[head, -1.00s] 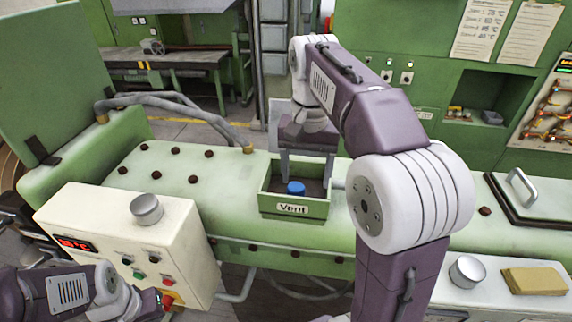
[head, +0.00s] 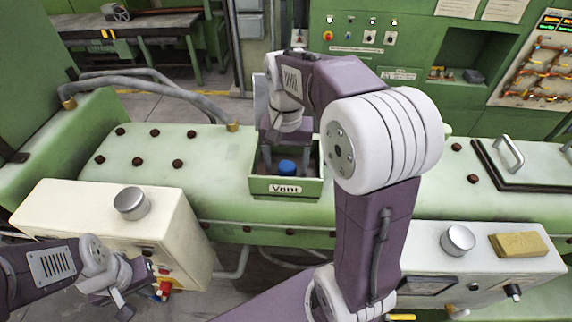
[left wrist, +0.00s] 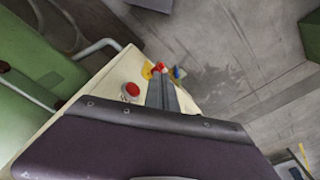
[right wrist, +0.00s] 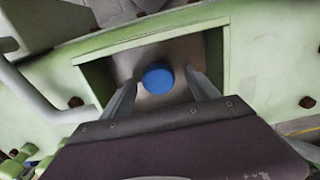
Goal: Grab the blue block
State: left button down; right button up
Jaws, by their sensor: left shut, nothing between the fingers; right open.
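The blue block (head: 287,167) is a small round piece inside the green open box labelled "Vent" (head: 285,188). In the right wrist view the blue block (right wrist: 158,78) lies on the box floor between and just beyond my fingertips. My right gripper (right wrist: 160,84) is open, with one finger on each side of the block in that view. In the head view my right gripper (head: 288,150) reaches down into the box. Contact with the block cannot be made out. My left gripper (head: 124,306) is shut and empty, low beside the left control box.
A cream control box (head: 110,215) with a grey knob stands at front left. A second panel (head: 480,245) with a yellow block (head: 519,244) is at front right. The green machine (head: 140,150) bears several dark bolts. The box walls closely surround my right fingers.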

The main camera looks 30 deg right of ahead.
aim_at(290, 165)
jog(key=shift+s+f, duration=0.25)
jog(key=shift+s, duration=0.2)
jog(key=shift+w+f, duration=0.1)
jog(key=shift+w, duration=0.25)
jog(key=c, duration=1.5)
pick_arm(q)
jog(key=shift+s, duration=0.2)
pick_arm(e)
jog(key=shift+o, duration=0.2)
jog(key=shift+s, duration=0.1)
